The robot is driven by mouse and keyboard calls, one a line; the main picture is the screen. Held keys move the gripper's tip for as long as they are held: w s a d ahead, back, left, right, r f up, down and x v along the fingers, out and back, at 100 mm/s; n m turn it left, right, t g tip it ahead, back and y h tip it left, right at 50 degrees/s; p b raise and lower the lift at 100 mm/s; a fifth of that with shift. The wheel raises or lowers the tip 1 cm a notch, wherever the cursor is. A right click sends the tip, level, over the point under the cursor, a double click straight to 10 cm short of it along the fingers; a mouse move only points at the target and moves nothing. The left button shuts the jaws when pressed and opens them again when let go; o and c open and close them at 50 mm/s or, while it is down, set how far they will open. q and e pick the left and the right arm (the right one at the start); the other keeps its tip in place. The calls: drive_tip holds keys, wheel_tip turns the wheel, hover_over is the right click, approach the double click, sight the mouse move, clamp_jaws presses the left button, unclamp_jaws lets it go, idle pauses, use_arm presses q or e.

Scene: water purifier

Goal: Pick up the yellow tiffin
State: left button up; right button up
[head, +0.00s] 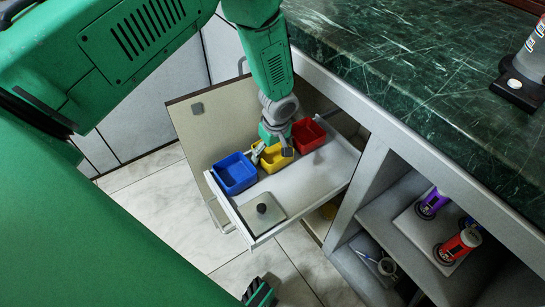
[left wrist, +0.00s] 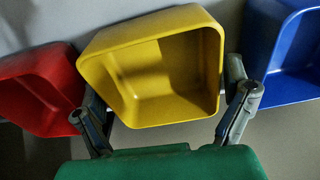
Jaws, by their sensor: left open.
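The yellow tiffin (head: 271,160) is an open, empty box in the pulled-out drawer, between a blue box and a red box. In the left wrist view the yellow tiffin (left wrist: 150,65) fills the middle. My left gripper (head: 272,151) is over it, partly covering it in the head view. In the left wrist view my left gripper (left wrist: 168,112) is open, with one finger on each side of the tiffin's near part. I cannot tell whether the fingers touch its walls. My right gripper cannot be made out for certain; a small green and black part shows at the bottom of the head view.
The blue box (head: 234,173) and red box (head: 308,135) stand close on either side of the tiffin. A dark-knobbed lid (head: 263,209) lies in the drawer (head: 315,178). A green marble counter (head: 430,70) and shelves with bottles (head: 458,244) are at right.

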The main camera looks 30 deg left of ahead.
use_arm(q)
drive_tip(key=shift+d, duration=0.2)
drive_tip(key=shift+a+f, duration=0.15)
drive_tip(key=shift+f, duration=0.1)
idle(0.3)
drive_tip(key=c, duration=0.8)
